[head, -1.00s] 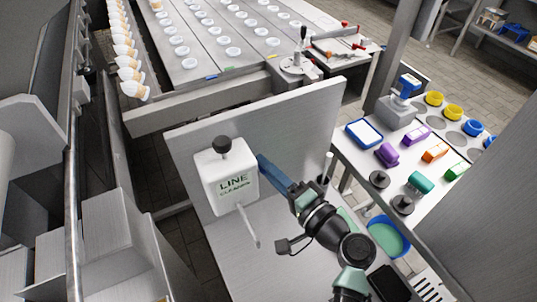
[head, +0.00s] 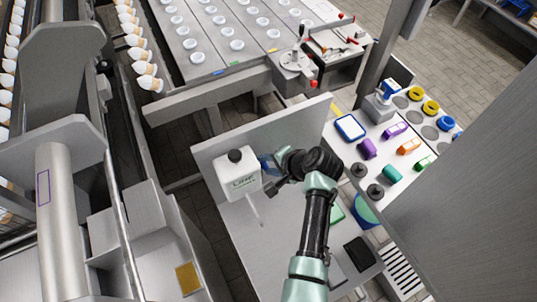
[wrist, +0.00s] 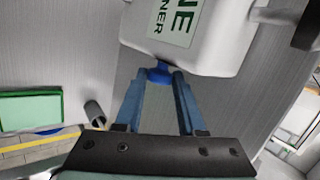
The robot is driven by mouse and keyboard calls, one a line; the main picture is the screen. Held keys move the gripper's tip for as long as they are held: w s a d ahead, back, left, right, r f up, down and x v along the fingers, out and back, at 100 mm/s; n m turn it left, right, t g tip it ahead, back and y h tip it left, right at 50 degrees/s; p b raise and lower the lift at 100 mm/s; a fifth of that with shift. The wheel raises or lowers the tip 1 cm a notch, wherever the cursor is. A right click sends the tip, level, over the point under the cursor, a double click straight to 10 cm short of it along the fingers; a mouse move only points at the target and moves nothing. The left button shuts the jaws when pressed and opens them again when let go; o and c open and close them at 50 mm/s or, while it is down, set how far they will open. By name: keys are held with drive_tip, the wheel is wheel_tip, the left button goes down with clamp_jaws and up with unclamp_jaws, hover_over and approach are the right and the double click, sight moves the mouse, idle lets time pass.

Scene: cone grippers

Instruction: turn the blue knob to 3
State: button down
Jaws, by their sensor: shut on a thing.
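The blue knob (wrist: 158,74) shows in the wrist view, close to the edge of a white box (wrist: 185,30) with a green-lettered label. My gripper (wrist: 158,80) has its two blue fingers on either side of the knob and is shut on it. Most of the knob is hidden by the fingertips, and no number or pointer can be read. In the head view the white box (head: 240,182) stands against a grey panel, and my gripper (head: 267,163) reaches its right side. The knob is hidden there.
A black ball (head: 235,155) tops the box, and a pale lever (head: 254,209) sticks out from its front. A black pad (head: 359,254) lies on the bench. To the right, a white table (head: 392,140) holds coloured blocks and a blue-rimmed tray (head: 350,127).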

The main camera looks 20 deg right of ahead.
drive_tip(key=g, duration=0.2)
drive_tip(key=shift+w+r+g, duration=0.1)
drive_tip(key=shift+w+g, duration=0.1)
drive_tip(key=shift+g, duration=0.1)
drive_tip(key=shift+g+h, duration=0.5)
drive_tip(key=shift+g, duration=0.5)
drive_tip(key=c, duration=0.5)
unclamp_jaws()
